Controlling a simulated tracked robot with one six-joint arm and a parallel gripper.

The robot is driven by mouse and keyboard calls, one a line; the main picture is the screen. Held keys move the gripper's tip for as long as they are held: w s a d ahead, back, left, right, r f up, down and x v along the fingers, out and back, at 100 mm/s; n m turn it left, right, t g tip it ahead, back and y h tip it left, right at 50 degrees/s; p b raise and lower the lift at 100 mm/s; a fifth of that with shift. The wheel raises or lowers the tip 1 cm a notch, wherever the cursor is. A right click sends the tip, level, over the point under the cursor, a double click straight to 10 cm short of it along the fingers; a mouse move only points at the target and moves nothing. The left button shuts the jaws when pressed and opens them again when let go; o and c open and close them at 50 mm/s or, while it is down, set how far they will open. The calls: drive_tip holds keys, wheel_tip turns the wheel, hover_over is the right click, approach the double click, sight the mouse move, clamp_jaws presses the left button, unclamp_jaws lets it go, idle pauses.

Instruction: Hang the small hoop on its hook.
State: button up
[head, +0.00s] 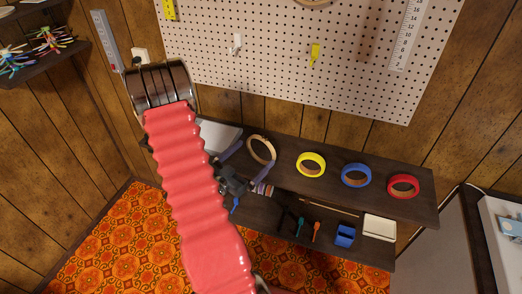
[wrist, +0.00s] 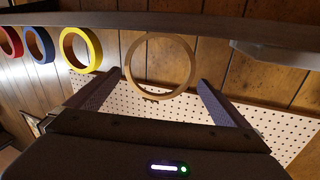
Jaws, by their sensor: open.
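The small hoop (head: 262,150), a thin light-wood ring, stands upright on the dark shelf near its left part. It also shows in the wrist view (wrist: 128,66), with the wall and pegboard visible through it. My gripper (head: 257,155) is open, its two fingers spread to either side of the hoop. In the wrist view my gripper (wrist: 160,77) has a gap between each finger and the ring; I cannot tell the depth exactly. A white hook (head: 237,42) and a yellow hook (head: 315,53) are on the pegboard (head: 280,75), above the shelf. I cannot tell which is the hoop's.
Yellow (head: 311,165), blue (head: 356,175) and red (head: 403,186) rings stand to the right along the shelf (head: 428,205). A pale box-like item (head: 218,135) is left of the hoop. A lower shelf holds small tools and a white tray (head: 380,228). A ruler (head: 408,35) hangs at right.

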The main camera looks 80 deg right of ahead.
sight(261, 137)
drive_tip(key=shift+x, duration=2.6)
drive_tip(key=shift+f, duration=0.1)
drive_tip(key=shift+c, duration=0.4)
drive_tip(key=c, duration=0.6)
drive_tip(key=shift+r, duration=5)
